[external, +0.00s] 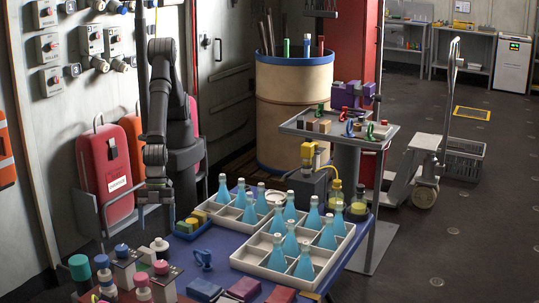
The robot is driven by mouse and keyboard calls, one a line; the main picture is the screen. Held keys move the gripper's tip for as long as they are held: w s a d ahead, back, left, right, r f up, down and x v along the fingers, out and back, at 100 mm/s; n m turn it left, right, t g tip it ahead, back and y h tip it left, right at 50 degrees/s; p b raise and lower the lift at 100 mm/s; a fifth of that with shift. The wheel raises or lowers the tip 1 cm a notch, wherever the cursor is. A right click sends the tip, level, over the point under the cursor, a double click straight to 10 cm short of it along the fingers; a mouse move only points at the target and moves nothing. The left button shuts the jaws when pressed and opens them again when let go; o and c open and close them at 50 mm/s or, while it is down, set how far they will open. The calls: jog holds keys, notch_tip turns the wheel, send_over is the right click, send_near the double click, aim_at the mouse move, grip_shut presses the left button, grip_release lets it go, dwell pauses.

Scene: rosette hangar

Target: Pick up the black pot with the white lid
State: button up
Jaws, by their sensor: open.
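A small pot with a whitish lid (159,244) stands at the lower left, among other pots with coloured lids. Its body is small and partly dark in this view, so I cannot clearly make out its colour. My gripper (154,198) hangs from the arm above and behind this pot, with a clear gap between them. It is open, and I see nothing held in it.
A blue mug (203,259) stands to the right. White divided trays (248,262) hold several blue flasks. A small blue tray (186,236) holds yellow blocks.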

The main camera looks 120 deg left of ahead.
aim_at(160, 250)
jog(key=x, duration=0.4)
jog(key=shift+a+x, duration=0.2)
jog(key=shift+x, duration=1.15)
jog(key=shift+a+x, duration=0.2)
jog(key=shift+x, duration=1.15)
jog(key=shift+f, duration=0.15)
jog(key=c, duration=1.1)
